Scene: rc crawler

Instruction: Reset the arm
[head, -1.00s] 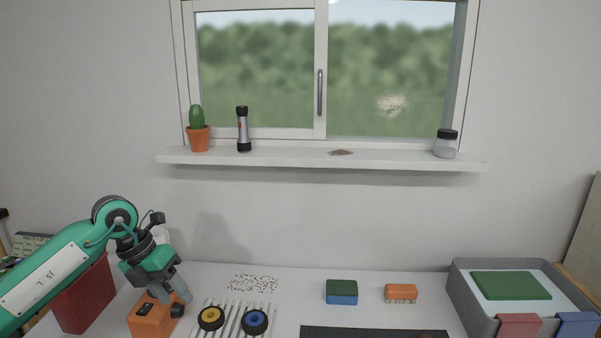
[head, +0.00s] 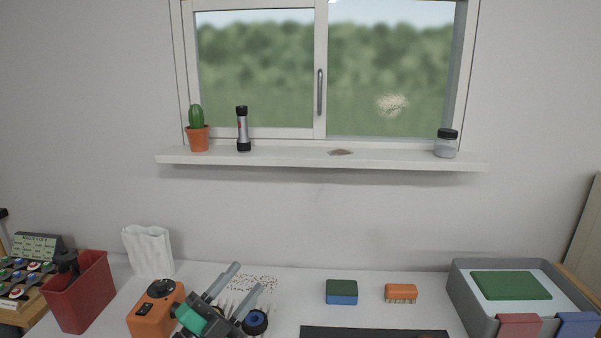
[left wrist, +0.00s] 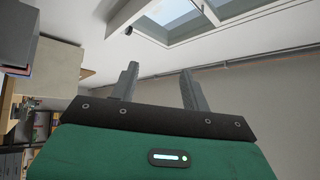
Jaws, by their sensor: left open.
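My left gripper (head: 248,276) is low in the head view, over the near part of the white table, with its two grey fingers apart and pointing up and away to the right. It is empty. Its green body partly covers the wheels on the white rack, and the blue-hubbed wheel (head: 256,321) shows beside it. In the left wrist view, the gripper (left wrist: 160,70) also shows spread fingers with nothing between them, facing the wall and window. My right gripper is not in view.
An orange box (head: 150,318) stands just left of the gripper. A red bin (head: 85,295) and a white bag (head: 148,252) are farther left. A sponge (head: 341,291), orange brush (head: 400,291) and grey tray (head: 462,290) lie right. A windowsill (head: 300,160) juts above.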

